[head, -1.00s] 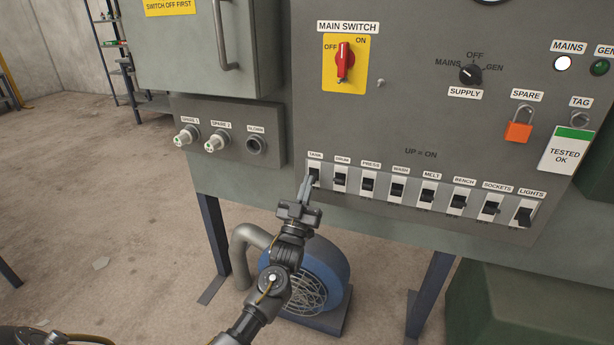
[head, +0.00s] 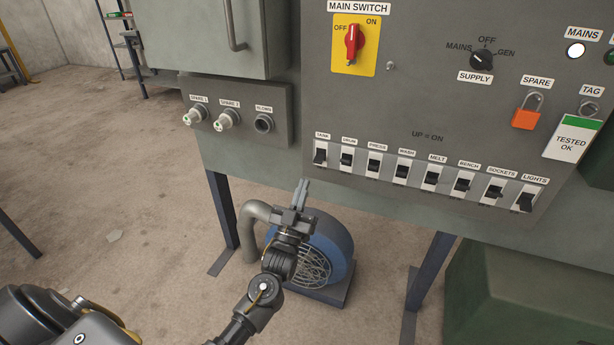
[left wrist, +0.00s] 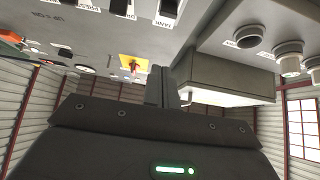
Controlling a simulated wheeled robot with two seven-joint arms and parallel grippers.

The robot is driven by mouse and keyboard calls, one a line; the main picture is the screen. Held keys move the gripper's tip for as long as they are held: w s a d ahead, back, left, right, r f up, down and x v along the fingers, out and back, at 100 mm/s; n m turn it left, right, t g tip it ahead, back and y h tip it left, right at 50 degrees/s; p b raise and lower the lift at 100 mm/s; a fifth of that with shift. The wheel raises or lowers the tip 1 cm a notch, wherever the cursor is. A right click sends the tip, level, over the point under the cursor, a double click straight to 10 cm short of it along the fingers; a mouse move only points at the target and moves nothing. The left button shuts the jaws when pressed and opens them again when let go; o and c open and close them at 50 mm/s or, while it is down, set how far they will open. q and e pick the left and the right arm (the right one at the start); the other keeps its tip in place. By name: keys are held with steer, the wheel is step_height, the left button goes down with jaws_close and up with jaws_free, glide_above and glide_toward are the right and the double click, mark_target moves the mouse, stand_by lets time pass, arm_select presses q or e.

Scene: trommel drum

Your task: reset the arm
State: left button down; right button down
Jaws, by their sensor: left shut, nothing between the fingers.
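My left gripper (head: 302,190) is shut and empty in the head view. It is below and a little left of the TANK switch (head: 320,155), apart from the panel and in front of the blue blower. In the left wrist view its closed fingers (left wrist: 163,88) point at the grey panel, with the TANK label near the top. The left arm comes up from the bottom of the head view. My right gripper is in neither view.
The grey switch panel (head: 420,110) holds a row of black switches, the red main switch (head: 352,44) and an orange padlock (head: 526,112). A blue blower (head: 325,245) stands below, between panel legs (head: 222,215). Open floor lies left.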

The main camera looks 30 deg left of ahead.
arm_select(q)
steer(key=shift+s+f, duration=0.25)
steer(key=shift+s, duration=0.1)
stand_by(0.3)
